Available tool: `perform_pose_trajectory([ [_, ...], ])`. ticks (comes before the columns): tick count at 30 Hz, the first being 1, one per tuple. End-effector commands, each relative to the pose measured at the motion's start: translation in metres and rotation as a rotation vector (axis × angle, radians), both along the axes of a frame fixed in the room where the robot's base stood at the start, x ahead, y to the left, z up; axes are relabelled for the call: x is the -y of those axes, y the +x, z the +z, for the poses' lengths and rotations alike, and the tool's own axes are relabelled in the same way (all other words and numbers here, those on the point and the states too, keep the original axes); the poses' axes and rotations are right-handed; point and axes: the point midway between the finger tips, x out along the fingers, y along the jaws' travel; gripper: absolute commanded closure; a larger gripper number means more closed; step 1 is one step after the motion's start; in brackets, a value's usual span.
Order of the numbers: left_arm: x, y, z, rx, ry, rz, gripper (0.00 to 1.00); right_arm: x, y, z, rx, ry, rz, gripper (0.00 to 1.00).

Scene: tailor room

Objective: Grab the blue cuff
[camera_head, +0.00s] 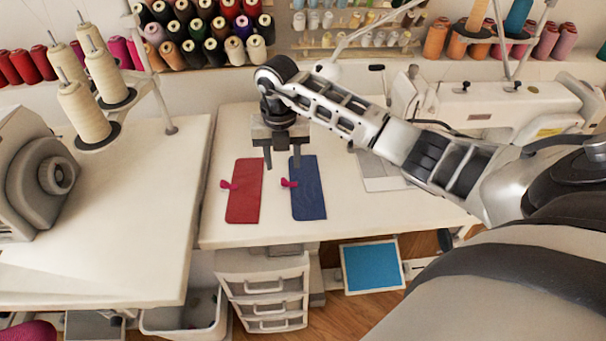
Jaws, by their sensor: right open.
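The blue cuff (309,199) lies flat on the white table, right of a red cuff (244,197). Each cuff has a small pink piece on its left edge. My right gripper (282,165) hangs over the far end of the cuffs, with its jaws pointing down. It is open and empty. Its right finger overlaps the blue cuff's upper left part in the view, and its left finger is over the gap between the cuffs, near the red one. How high the fingertips are above the table is hard to tell. My left gripper is not in view.
A white sewing machine (500,110) stands on the table at the right, behind my right arm. Another machine (40,175) and thread cones (84,113) stand on the left table. Thread spools line the back wall. The white table (360,225) is bare in front of the cuffs.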

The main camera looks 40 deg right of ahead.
Motion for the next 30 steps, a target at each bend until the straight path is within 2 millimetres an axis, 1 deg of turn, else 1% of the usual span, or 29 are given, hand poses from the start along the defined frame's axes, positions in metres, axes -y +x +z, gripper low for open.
perform_pose_trajectory([
  [5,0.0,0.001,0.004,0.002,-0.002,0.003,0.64,0.0,-0.002,-0.015,-0.004,0.003,-0.001,0.57],
  [9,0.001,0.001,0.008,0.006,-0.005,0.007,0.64,0.001,-0.002,-0.037,-0.003,0.002,0.0,0.57],
  [12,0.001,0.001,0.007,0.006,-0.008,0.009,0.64,0.001,-0.002,-0.049,-0.002,0.002,0.0,0.57],
  [15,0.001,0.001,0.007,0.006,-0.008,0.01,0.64,0.002,-0.002,-0.054,0.0,0.0,0.001,0.57],
  [21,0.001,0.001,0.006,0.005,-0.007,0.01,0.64,0.002,-0.001,-0.054,0.001,-0.001,0.001,0.57],
  [23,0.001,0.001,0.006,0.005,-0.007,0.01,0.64,0.002,-0.001,-0.054,0.0,0.0,0.001,0.73],
  [24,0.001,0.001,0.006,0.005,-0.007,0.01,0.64,0.002,-0.001,-0.054,0.0,0.0,0.001,0.85],
  [26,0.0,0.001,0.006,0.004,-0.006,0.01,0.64,0.002,-0.001,-0.054,0.0,0.0,0.001,1.0],
  [30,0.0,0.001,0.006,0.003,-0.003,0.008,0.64,0.002,-0.001,-0.054,0.0,0.0,0.001,1.0],
])
